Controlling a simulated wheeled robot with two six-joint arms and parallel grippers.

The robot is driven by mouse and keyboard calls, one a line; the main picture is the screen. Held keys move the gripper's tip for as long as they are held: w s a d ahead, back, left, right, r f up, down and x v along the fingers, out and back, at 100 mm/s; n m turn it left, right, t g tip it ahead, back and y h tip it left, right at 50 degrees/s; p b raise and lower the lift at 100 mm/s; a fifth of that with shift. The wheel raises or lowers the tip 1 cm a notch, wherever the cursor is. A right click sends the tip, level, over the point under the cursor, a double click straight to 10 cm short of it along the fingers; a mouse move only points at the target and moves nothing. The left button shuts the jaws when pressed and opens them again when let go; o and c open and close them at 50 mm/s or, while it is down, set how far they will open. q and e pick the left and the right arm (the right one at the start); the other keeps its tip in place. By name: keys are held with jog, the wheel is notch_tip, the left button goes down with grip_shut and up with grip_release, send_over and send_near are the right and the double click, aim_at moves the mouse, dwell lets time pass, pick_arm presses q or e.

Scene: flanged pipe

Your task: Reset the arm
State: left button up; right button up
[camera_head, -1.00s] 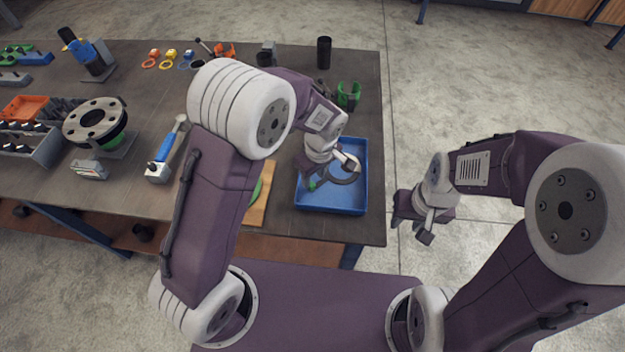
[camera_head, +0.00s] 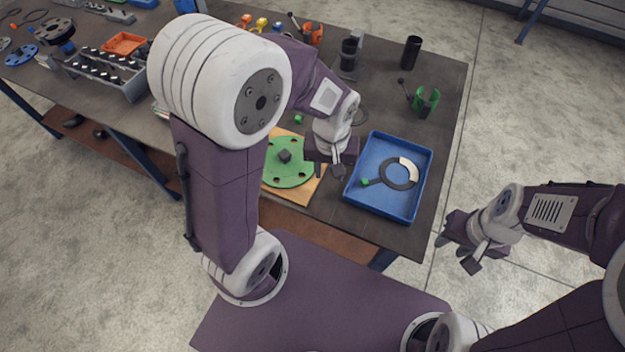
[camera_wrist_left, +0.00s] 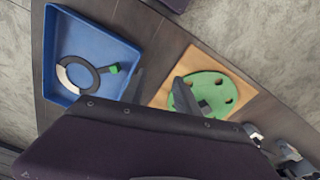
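My left gripper (camera_head: 326,170) is open and empty, above the table between the blue tray and the wooden board. My right gripper (camera_head: 457,254) hangs over the floor to the right of the table, clear of everything. Its fingers look spread with nothing between them.
The blue tray (camera_head: 357,206) holds a dark ring (camera_head: 386,180) with a pale section and a green tab. A green flange disc (camera_head: 290,174) lies on the wooden board (camera_head: 312,187). A green holder (camera_head: 426,101) and black cylinder (camera_head: 411,52) stand behind.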

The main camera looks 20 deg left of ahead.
pick_arm(q)
jog(key=s+a+f+m, duration=0.1)
jog(key=s+a+m, duration=0.2)
jog(key=s, duration=0.2)
jog(key=shift+s+a+f, duration=0.25)
jog(key=shift+a, duration=0.1)
